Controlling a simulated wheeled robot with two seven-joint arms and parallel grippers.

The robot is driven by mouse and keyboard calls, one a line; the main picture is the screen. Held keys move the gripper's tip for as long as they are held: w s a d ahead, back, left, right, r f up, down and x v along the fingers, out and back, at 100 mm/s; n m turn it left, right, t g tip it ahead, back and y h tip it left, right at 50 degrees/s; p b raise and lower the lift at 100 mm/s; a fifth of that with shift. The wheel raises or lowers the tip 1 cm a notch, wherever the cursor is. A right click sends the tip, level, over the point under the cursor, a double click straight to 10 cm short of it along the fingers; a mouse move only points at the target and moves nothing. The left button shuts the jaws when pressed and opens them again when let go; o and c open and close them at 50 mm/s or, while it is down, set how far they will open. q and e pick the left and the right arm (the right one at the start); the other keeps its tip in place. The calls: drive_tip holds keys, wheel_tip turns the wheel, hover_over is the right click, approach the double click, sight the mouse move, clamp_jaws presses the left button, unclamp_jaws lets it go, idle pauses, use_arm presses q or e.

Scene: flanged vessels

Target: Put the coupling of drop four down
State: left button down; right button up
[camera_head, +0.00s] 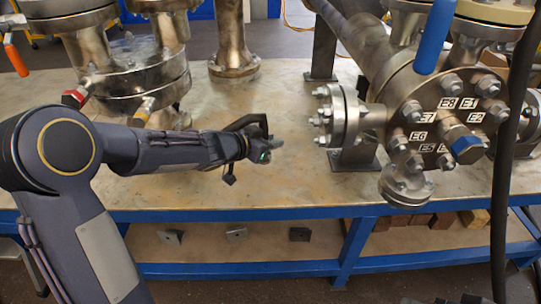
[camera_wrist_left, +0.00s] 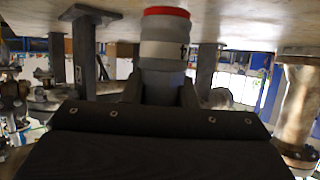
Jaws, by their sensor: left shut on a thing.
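My left gripper (camera_head: 262,150) reaches out over the table top (camera_head: 290,110), between the left vessel and the right flanged vessel. In the left wrist view the gripper's two dark fingers (camera_wrist_left: 161,92) are shut on the coupling (camera_wrist_left: 163,50), a grey cylinder with a white marked band and a red end. The wrist view shows the table surface along its top edge, so it looks inverted. In the head view only a small grey tip of the coupling (camera_head: 277,143) shows past the fingers. I cannot tell whether it touches the table.
The right vessel (camera_head: 402,95) has labelled ports and a blue-ended fitting (camera_head: 467,149). The left vessel (camera_head: 135,75) carries red and yellow fittings. A black hose (camera_head: 508,160) hangs at the right. Several small plates and blocks lie on the lower shelf (camera_head: 205,252). Bare table surrounds the gripper.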

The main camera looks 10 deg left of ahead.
use_arm(q)
drive_tip(key=shift+w+f, duration=0.2)
drive_tip(key=shift+f, duration=0.05)
drive_tip(key=f+b, duration=0.1)
drive_tip(key=f, duration=0.1)
drive_tip(key=f+b, duration=0.1)
drive_tip(key=shift+w+a+f+b, duration=0.1)
drive_tip(key=shift+w+f+b, duration=0.15)
drive_tip(key=shift+b, duration=0.1)
drive_tip(key=shift+f, duration=0.2)
drive_tip(key=c, duration=1.2)
unclamp_jaws()
drive_tip(key=shift+o, duration=0.2)
